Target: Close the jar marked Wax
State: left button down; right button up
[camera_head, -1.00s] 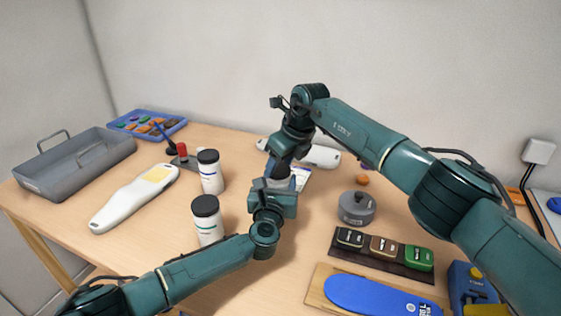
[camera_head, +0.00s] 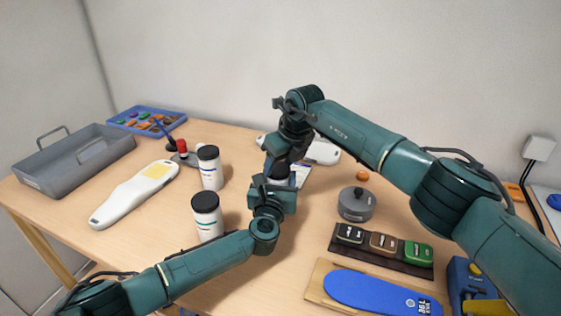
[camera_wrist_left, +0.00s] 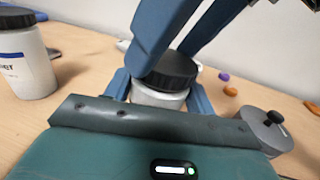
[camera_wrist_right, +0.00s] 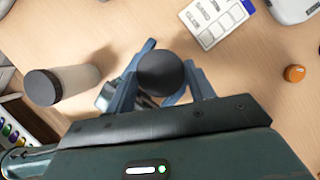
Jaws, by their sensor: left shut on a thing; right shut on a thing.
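A white jar (camera_wrist_left: 160,97) with a black lid (camera_wrist_left: 172,68) stands between my two grippers. My left gripper (camera_wrist_left: 158,92) is shut around the jar's body from the front. My right gripper (camera_wrist_right: 160,80) reaches down from above and is shut on the black lid (camera_wrist_right: 160,73). The lid sits over the jar's mouth; I cannot tell whether it is screwed tight. The jar's label is hidden, so I cannot read its mark. In the head view my left gripper (camera_head: 273,188) and right gripper (camera_head: 281,168) hide most of this jar.
Two other white jars with black lids, one nearer (camera_head: 207,220) and one behind (camera_head: 210,172), stand to the left. A grey tray (camera_head: 75,160) is at the far left.

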aim_at(277, 170)
jog(key=m+h, duration=0.1)
jog(key=m, duration=0.4)
jog(key=shift+a+t+h, duration=0.2)
jog(key=shift+t+h, duration=0.2)
jog(key=m+h, duration=0.1)
jog(key=m, duration=0.2)
jog(key=shift+a+m, duration=0.1)
jog(key=shift+m, duration=0.2)
jog(key=m+h, duration=0.1)
jog(key=m, duration=0.1)
jog(key=shift+m, duration=0.3)
jog(key=o, duration=0.9)
jog(key=shift+r, duration=2.25)
jog(key=o, duration=0.6)
jog(key=shift+s, duration=0.1)
